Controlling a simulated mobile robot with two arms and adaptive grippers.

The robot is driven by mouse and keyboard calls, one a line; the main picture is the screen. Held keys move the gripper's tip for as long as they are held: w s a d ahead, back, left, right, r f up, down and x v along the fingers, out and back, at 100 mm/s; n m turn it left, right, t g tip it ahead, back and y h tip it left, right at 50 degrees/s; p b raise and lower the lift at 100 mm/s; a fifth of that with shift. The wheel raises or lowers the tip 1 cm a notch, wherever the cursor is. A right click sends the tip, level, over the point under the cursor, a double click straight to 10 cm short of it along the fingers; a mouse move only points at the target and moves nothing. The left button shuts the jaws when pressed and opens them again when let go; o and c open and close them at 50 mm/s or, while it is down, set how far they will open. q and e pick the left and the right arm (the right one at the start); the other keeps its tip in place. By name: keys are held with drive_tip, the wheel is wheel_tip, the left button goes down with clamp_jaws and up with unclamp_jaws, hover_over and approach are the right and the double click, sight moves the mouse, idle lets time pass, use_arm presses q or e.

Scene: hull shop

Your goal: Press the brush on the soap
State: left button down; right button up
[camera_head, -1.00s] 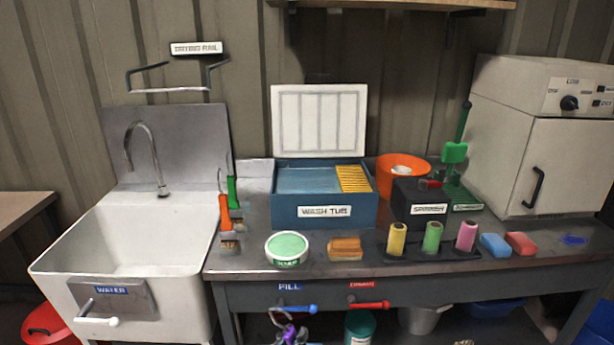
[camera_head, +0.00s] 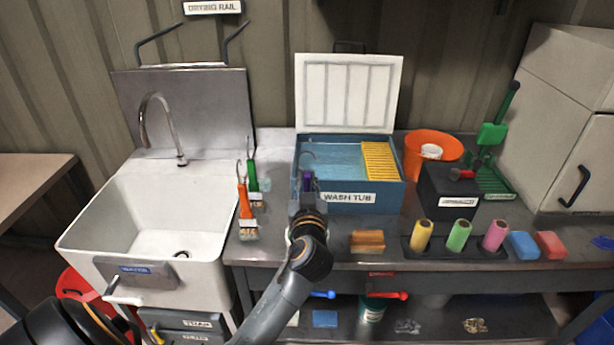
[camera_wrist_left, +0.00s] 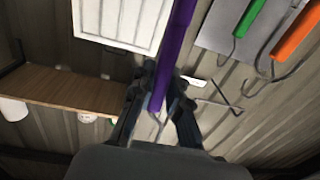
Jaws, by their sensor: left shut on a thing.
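My left gripper (camera_head: 307,197) is shut on a brush with a purple handle (camera_head: 308,180), in front of the wash tub. In the left wrist view the purple handle (camera_wrist_left: 176,50) runs up between the fingers of the left gripper (camera_wrist_left: 158,88). The brush's bristles are not visible in either view. The round green soap tin, seen earlier on the bench front left of the orange-brown block, is now mostly hidden behind my left wrist. I cannot tell whether the brush touches the soap. My right gripper is not in view.
The blue wash tub (camera_head: 310,208) stands open behind the gripper. An orange-handled brush (camera_head: 245,200) and a green-handled brush (camera_head: 252,175) stand to the left, beside the sink (camera_head: 90,235). An orange-brown block (camera_head: 367,241) and several coloured rollers (camera_head: 458,236) lie to the right.

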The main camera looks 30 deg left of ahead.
use_arm(q)
wheel_tip(320, 180, down, 3)
drive_tip(key=shift+f+b, duration=0.2)
drive_tip(key=shift+b, duration=0.65)
drive_tip(key=shift+f+b, duration=0.5)
drive_tip(key=shift+f, duration=0.4)
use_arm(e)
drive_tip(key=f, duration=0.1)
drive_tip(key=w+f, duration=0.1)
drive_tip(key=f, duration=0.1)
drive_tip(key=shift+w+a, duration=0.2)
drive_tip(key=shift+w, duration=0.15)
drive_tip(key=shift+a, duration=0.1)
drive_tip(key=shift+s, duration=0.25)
use_arm(q)
drive_tip(key=shift+f+b, duration=0.55)
drive_tip(key=shift+b, duration=0.05)
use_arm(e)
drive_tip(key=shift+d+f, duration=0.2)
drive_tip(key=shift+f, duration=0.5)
